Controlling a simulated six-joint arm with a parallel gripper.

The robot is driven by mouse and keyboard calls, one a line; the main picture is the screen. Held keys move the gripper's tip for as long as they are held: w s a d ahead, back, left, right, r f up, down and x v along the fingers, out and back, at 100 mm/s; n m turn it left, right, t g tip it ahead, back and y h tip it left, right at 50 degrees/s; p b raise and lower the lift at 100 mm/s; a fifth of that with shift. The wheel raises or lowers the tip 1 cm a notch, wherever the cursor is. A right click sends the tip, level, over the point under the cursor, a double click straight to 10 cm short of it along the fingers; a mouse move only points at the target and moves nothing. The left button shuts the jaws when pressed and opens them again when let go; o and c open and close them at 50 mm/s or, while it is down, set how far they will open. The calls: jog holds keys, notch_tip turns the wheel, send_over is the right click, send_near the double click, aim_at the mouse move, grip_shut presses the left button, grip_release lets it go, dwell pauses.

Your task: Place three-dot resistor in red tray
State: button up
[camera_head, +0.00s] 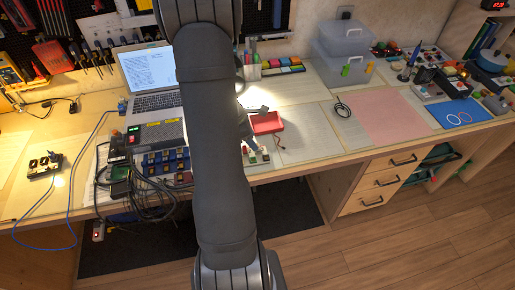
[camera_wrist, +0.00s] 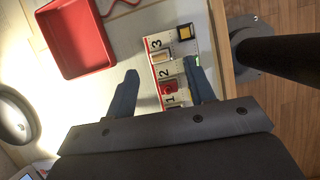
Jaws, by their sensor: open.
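The red tray (camera_wrist: 77,38) lies at upper left in the wrist view; its visible inside is empty. It also shows in the head view (camera_head: 267,123), just right of my arm. A white and red strip marked 1, 2 and 3 (camera_wrist: 157,44) lies near the table edge. Small parts sit along it: a red one (camera_wrist: 169,87), a pale one (camera_wrist: 162,58) and a dark one with a yellow face (camera_wrist: 185,32). I cannot tell which is the three-dot resistor. My gripper (camera_wrist: 161,75) is open above the strip, one finger to each side, with nothing held.
The table's front edge (camera_wrist: 221,48) runs just right of the strip. A dark round-based stand (camera_wrist: 245,55) is beyond it. In the head view, a laptop (camera_head: 150,75) and tangled cables (camera_head: 133,190) lie left of my arm. A pink mat (camera_head: 395,115) lies to the right.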

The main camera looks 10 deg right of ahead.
jog(key=shift+x, duration=1.85)
jog(key=shift+d, duration=0.15)
grip_shut()
jog(key=shift+r, duration=0.1)
